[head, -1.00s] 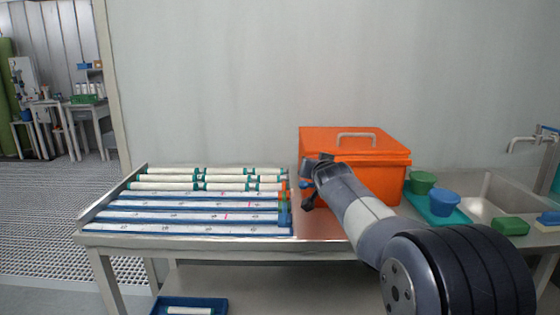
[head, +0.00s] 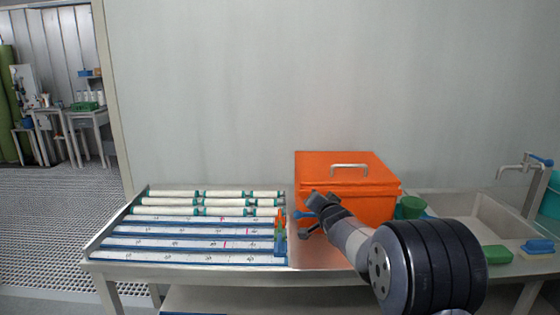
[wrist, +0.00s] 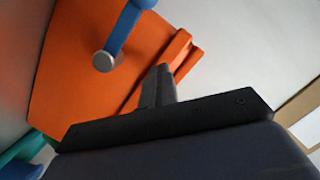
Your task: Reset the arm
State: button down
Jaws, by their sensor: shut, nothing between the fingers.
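My arm reaches in from the lower right in the head view, and my gripper (head: 305,212) is in front of the orange lidded box (head: 340,205), at its left side. In the wrist view my gripper (wrist: 163,72) shows as a dark finger shape, shut and empty, with the orange box (wrist: 75,75) behind it. A blue bar with a round grey end (wrist: 112,45) crosses the top of the wrist view; what it belongs to is unclear.
A rack (head: 180,258) of white tubes and blue-edged ruled strips lies left of the box. Small orange and green pieces (head: 280,232) stand at its right end. A green cup (head: 411,207), sink (head: 470,212), green block (head: 497,254) and tap (head: 520,168) are on the right.

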jog(key=shift+s+d+f+m+t+y+p, duration=0.15)
jog(key=shift+d+m+y+p, duration=0.25)
jog(key=shift+m+p, duration=0.7)
jog(key=shift+s+d+m+t+y+p, duration=0.15)
jog(key=shift+d+m+p, duration=0.5)
jog(key=shift+p, duration=0.9)
jog(key=shift+s+d+f+m+t+y+p, duration=0.15)
jog(key=shift+d+m+y+p, duration=0.25)
jog(key=shift+m+p, duration=0.75)
jog(key=shift+a+r+n, duration=0.1)
jog(key=shift+a+n, duration=0.05)
jog(key=shift+n, duration=0.25)
